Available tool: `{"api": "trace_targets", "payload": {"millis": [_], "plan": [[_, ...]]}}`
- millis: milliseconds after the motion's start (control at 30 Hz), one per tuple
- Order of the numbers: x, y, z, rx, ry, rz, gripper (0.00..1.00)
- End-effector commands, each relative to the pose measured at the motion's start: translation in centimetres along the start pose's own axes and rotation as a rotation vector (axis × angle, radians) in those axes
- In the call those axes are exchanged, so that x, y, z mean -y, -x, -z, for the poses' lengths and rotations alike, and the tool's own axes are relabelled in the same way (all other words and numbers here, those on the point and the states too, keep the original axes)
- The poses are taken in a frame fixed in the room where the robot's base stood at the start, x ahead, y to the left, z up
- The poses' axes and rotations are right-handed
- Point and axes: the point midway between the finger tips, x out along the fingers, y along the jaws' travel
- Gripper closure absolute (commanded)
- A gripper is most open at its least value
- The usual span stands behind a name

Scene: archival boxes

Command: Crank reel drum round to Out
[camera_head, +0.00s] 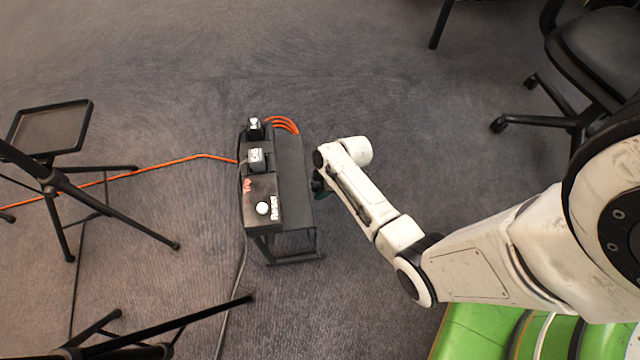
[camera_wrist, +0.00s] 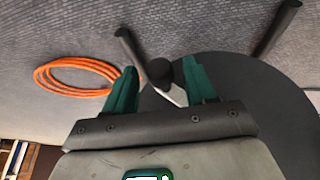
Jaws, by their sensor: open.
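The cable reel (camera_head: 292,180) stands on a low black frame in the middle of the head view, with its dark drum seen nearly edge-on. In the wrist view the drum (camera_wrist: 240,85) is a large dark disc behind and right of my fingers. A dark round knob (camera_wrist: 160,71) shows between the fingertips, with a pale mark just below it. My gripper (camera_wrist: 160,78) is open, with teal fingers either side of that knob; contact cannot be told. In the head view my gripper (camera_head: 318,183) is at the reel's right side, mostly hidden by my wrist. No Out label is readable.
The reel's top panel (camera_head: 262,187) carries plugs and a Reset button. Orange cable (camera_head: 170,163) runs left across the carpet; a coil of it (camera_wrist: 75,77) shows in the wrist view. Black stands (camera_head: 62,180) are at left, an office chair (camera_head: 590,70) at upper right.

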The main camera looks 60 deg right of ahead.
Motion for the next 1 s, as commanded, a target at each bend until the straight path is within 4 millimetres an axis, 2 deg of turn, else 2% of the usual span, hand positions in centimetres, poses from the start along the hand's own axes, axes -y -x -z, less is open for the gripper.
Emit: {"api": "trace_targets", "payload": {"millis": [100, 700, 1000], "plan": [[0.0, 0.03, 0.02, 0.0, 0.0, 0.0, 0.44], [-0.01, 0.05, 0.0, 0.0, 0.0, 0.0, 1.0], [-0.01, 0.07, 0.01, 0.0, 0.0, -0.001, 1.0]]}}
